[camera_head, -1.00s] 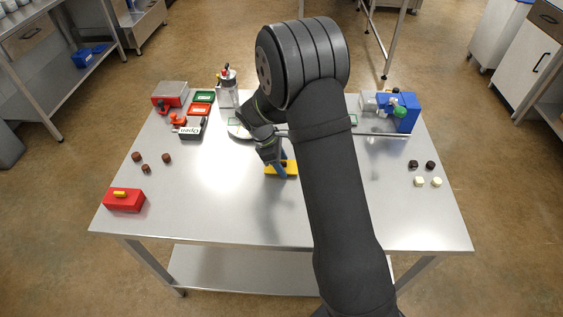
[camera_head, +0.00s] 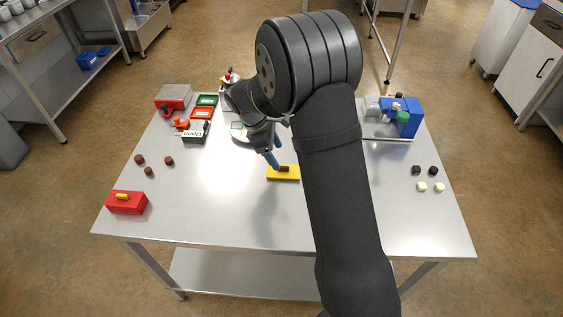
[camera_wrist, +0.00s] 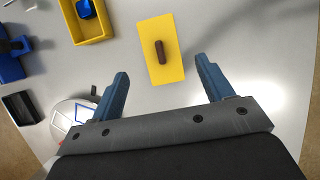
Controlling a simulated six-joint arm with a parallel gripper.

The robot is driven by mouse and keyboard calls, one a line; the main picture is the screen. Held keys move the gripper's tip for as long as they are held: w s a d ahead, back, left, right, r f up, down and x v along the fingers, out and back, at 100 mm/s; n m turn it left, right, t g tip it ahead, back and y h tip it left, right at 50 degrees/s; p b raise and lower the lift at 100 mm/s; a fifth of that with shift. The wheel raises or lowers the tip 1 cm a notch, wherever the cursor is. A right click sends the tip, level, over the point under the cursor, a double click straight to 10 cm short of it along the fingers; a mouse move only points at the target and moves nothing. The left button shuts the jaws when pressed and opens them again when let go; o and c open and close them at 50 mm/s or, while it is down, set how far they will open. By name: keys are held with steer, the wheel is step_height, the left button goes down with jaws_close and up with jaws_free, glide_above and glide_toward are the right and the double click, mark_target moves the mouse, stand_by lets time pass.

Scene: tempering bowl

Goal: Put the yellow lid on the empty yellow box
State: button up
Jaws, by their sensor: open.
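The yellow lid (camera_head: 279,175) lies flat on the steel table near its middle, a flat plate with a small brown handle. It also shows in the wrist view (camera_wrist: 155,72), with the handle (camera_wrist: 161,52) upright in the picture. My gripper (camera_wrist: 162,69) is open and empty, its blue fingers spread above the lid. The handle lies just past the fingertips, roughly centred between them. A yellow open box (camera_wrist: 94,31) stands at the top left of the wrist view, with a blue thing inside it. I cannot make out this box in the head view, where my arm covers much of the table.
A red box (camera_head: 127,206) with a yellow handle stands at the front left. Brown pieces lie behind it. A round white thing (camera_wrist: 68,112) is beside my gripper.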

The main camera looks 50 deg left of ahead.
steer(key=v, duration=0.4)
steer(key=shift+o, duration=0.6)
steer(key=shift+s+a+r, duration=0.1)
steer(key=shift+s+r, duration=0.05)
steer(key=shift+r, duration=0.25)
glide_toward(283, 167)
steer(key=x, duration=0.4)
steer(key=shift+w+a+f, duration=0.3)
steer(key=shift+d+x, duration=0.2)
steer(key=shift+x, duration=1.2)
steer(key=shift+d+x, duration=0.15)
steer(key=shift+x, duration=1.25)
steer(key=shift+s, duration=0.15)
steer(key=c, duration=1.1)
